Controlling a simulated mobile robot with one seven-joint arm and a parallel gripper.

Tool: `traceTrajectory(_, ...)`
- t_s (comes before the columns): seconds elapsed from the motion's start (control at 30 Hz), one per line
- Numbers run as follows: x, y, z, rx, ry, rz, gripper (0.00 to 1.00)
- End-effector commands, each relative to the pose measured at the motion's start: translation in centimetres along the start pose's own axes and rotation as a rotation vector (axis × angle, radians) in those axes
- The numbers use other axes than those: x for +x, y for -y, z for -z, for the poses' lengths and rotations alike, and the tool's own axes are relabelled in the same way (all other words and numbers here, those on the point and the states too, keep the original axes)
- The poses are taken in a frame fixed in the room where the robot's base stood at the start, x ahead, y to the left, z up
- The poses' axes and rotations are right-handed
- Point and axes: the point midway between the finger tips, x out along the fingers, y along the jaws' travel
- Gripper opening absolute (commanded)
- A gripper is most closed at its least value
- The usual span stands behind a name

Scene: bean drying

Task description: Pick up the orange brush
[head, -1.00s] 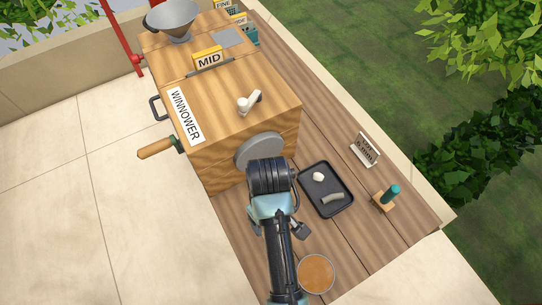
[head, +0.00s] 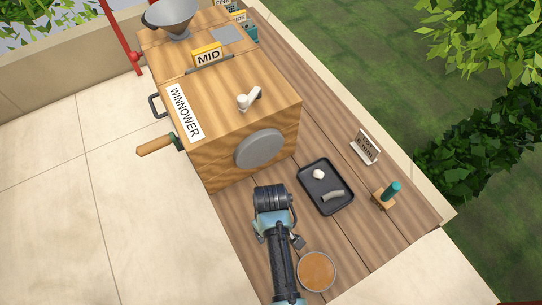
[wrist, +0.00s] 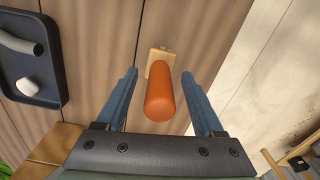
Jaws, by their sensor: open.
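The orange brush (wrist: 161,96) shows in the wrist view, with a rounded orange handle pointing up toward the camera and a pale wooden block at its far end. It stands on the wooden table. My gripper (wrist: 158,74) is open, with one blue finger on each side of the handle and a gap visible on both sides. In the head view I cannot make out the orange brush or my fingers; my arm covers that part of the table.
A black tray (head: 309,184) holds a white lump and a grey curved piece. A teal-handled brush (head: 390,191) stands right of it, near a small sign (head: 365,148). A round bowl (head: 316,286) with orange contents sits near the front. The wooden winnower (head: 235,125) stands behind my arm.

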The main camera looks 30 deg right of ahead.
Motion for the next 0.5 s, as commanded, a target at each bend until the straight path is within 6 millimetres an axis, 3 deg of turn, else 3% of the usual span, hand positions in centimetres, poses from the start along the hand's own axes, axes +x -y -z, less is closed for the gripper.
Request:
traceTrajectory(0.13, -0.05, -0.01, 0.02, 0.0, -0.001, 0.0, 0.68)
traceTrajectory(0.5, -0.07, -0.01, 0.03, 0.0, -0.001, 0.0, 0.01)
